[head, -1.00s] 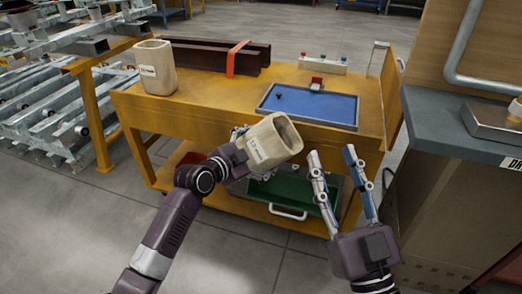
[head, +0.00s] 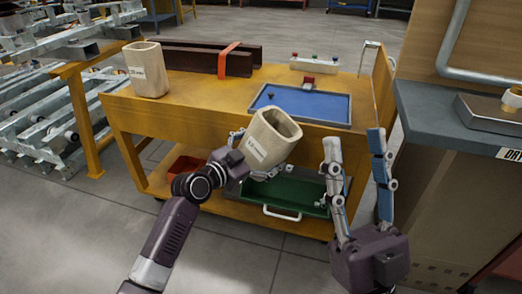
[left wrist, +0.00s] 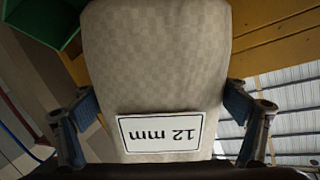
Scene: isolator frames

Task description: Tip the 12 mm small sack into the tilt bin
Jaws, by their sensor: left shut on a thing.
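The 12 mm small sack (head: 268,139) is a beige, open-topped bag, and its label reads 12 mm in the left wrist view (left wrist: 160,60). My left gripper (head: 250,155) is shut on it, with a finger on each side. It is held in front of the cart, its mouth up and leaning right. A green bin (head: 292,193) with a white handle sits on the cart's lower shelf, below and behind the sack, partly hidden; it looks like the tilt bin. My right gripper (head: 355,148) is open and empty, right of the sack, fingers pointing up.
A second sack (head: 147,70) stands at the left of the yellow cart (head: 190,92). Brown beams, a blue tray (head: 318,106) and a small rack (head: 314,66) are also on top. A red bin (head: 186,166) is below. A grey-topped counter (head: 440,115) stands close at right.

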